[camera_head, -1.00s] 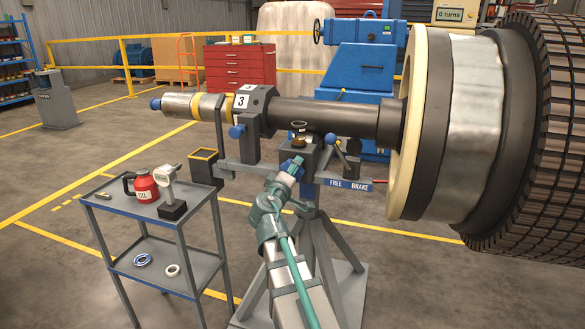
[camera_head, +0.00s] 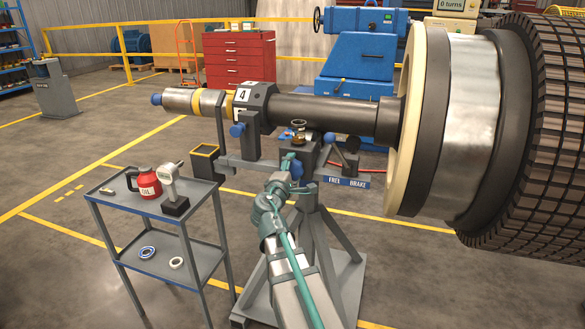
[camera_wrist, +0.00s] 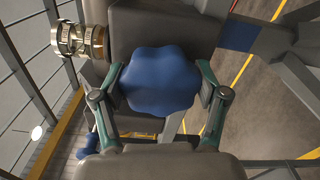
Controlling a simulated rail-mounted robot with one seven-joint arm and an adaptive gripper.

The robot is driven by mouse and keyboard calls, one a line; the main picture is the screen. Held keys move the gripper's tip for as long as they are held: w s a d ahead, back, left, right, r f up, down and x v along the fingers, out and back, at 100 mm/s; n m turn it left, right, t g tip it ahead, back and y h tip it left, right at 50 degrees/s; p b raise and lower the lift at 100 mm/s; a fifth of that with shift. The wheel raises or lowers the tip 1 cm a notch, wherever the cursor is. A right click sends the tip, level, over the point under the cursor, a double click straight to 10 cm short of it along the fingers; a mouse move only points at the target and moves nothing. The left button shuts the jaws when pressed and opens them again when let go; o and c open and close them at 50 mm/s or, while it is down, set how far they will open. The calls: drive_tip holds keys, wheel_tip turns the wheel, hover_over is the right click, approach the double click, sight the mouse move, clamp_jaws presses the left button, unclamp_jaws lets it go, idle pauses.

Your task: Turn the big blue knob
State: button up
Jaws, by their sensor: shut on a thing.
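The big blue knob (camera_wrist: 160,82) is lobed and faces the camera in the wrist view. It sits on the dark block at the top of the stand, and only a small part of it (camera_head: 296,169) shows in the head view. My gripper (camera_wrist: 163,90) has one green finger on each side of the knob and is shut on it. In the head view my gripper (camera_head: 290,168) reaches the front of the block. Above the block, the shaft (camera_head: 325,112) carries a dark collar showing the number 4.
A grey cart (camera_head: 205,199) stands left of my arm with a red oil can (camera_head: 146,185) and a gauge (camera_head: 172,190). A FREE/BRAKE plate (camera_head: 346,182) is right of the block. The large rotor (camera_head: 475,125) fills the right. A display (camera_head: 458,6) reads 0 turns.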

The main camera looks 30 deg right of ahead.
idle(0.4)
drive_tip(key=o, duration=1.2)
drive_tip(key=v, duration=0.7)
drive_tip(key=shift+s+a, duration=0.2)
